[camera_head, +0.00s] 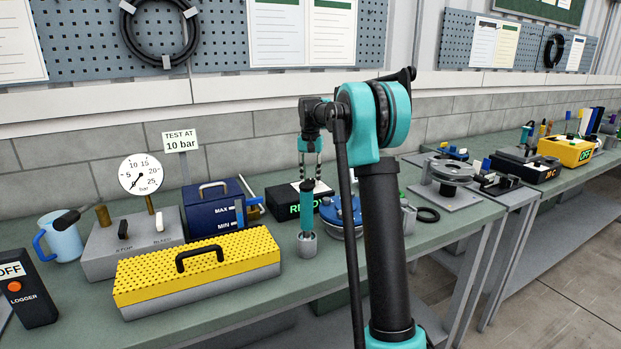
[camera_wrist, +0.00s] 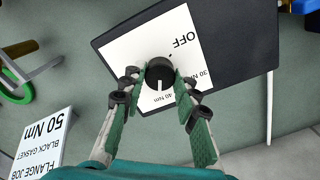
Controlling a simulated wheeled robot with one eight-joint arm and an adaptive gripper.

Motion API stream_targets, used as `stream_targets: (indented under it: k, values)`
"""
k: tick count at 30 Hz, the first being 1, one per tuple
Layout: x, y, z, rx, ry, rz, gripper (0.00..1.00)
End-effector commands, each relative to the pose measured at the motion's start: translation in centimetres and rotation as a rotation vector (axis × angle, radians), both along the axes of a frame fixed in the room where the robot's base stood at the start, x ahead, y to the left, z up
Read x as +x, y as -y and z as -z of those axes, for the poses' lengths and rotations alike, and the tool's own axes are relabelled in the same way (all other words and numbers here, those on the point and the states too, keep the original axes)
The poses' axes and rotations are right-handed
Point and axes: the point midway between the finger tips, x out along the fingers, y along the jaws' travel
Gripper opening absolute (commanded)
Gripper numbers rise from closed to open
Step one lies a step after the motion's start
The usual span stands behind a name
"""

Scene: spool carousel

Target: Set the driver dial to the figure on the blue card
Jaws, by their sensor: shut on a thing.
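The driver dial is a black knob (camera_wrist: 159,73) on a white scale plate (camera_wrist: 150,45) in the wrist view. The plate reads OFF, 30 Nm and 40 Nm; my fingers hide part of it. My gripper (camera_wrist: 158,82) is shut on the knob, a finger on each side. In the head view my gripper (camera_head: 311,176) reaches down onto the black READY box (camera_head: 283,203). A white card (camera_wrist: 45,135) reads FLANGE JOB, BLACK GASKET, 50 Nm. I make out no blue card.
A teal driver (camera_head: 307,212) stands in a grey holder (camera_head: 306,245) in front of the box. A blue round part (camera_head: 340,212) is right of it. A yellow-lidded case (camera_head: 200,268) and a dark blue box (camera_head: 213,212) are to the left.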

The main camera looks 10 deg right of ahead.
Motion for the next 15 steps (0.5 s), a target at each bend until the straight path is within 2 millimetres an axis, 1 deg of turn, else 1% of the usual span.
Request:
stream_targets:
  k: [15]
  values:
    - [0.08,0.01,-0.04,0.0,0.002,0.488,0.01]
